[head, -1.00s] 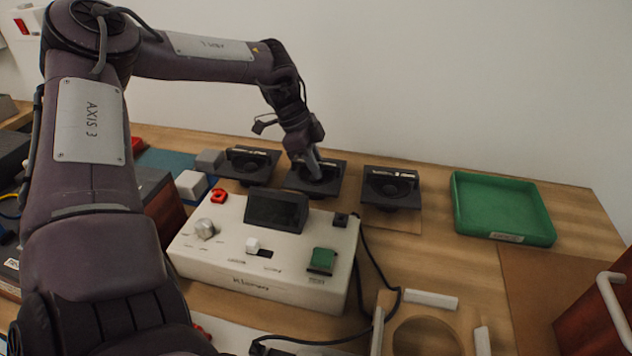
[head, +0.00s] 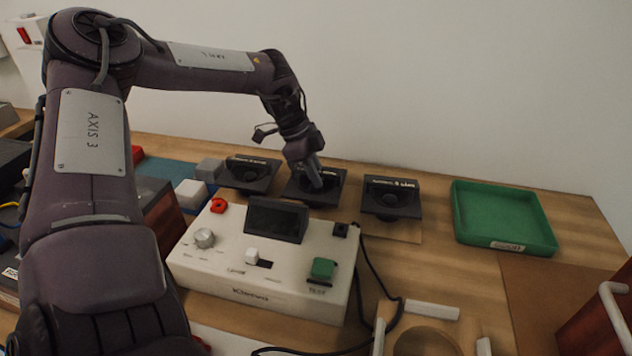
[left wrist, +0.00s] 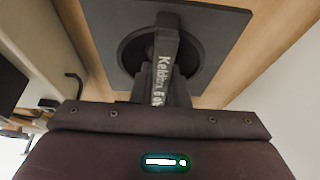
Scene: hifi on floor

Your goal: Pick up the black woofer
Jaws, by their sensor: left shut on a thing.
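Three black woofers with square plates and round cones stand in a row at the back of the table: a left one (head: 249,173), a middle one (head: 302,190) and a right one (head: 391,199). My left gripper (head: 315,180) comes down onto the middle woofer and is shut on it. In the left wrist view the gripper (left wrist: 163,60) is at the middle of that woofer's round part, and its square plate (left wrist: 215,30) shows around it. The right gripper is not in view.
A white control box (head: 262,262) with a dark screen, knob and buttons stands in front of the woofers. A green tray (head: 500,218) lies empty at the right. A wooden piece with a round opening (head: 425,340) is at the front. Cables run beside the box.

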